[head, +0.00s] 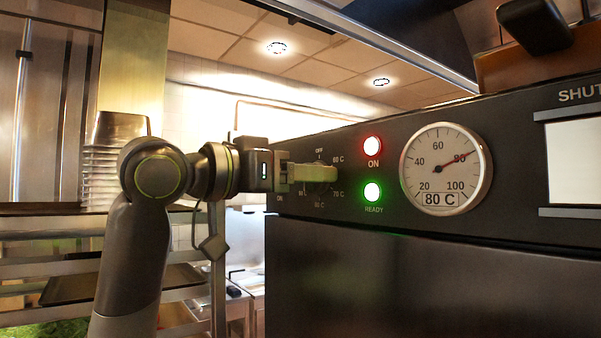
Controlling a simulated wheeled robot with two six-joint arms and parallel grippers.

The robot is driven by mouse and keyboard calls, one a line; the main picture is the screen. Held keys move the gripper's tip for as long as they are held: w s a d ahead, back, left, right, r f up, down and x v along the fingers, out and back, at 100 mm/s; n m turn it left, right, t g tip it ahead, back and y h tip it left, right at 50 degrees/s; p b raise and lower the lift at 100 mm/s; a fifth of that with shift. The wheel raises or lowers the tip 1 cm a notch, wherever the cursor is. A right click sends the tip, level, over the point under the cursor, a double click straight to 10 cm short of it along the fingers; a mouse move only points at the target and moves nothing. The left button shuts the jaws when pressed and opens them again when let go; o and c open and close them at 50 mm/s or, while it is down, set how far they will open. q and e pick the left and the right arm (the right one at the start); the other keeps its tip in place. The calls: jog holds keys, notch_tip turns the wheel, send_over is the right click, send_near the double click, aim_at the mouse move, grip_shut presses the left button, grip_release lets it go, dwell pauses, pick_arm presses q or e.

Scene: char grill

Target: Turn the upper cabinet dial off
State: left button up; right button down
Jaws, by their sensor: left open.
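The upper cabinet dial (322,188) is a dark round knob on the black cabinet's front panel, ringed by white marks reading OFF at the top and temperatures such as 80 C and 70 C around it. My left gripper (310,173) reaches it from the left, with its fingers in front of the dial. The fingers are open and hide much of the knob, so I cannot tell where it points or whether they touch it. My right gripper is not in the view.
Right of the dial are a lit red ON lamp (372,146), a lit green READY lamp (373,192) and a round gauge (446,169) with its red needle near 80. A metal rack (190,293) with stacked containers (103,160) stands at left. A dark handle juts out at upper right.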

pick_arm(q)
jog(key=c, duration=1)
jog(key=shift+o, duration=0.2)
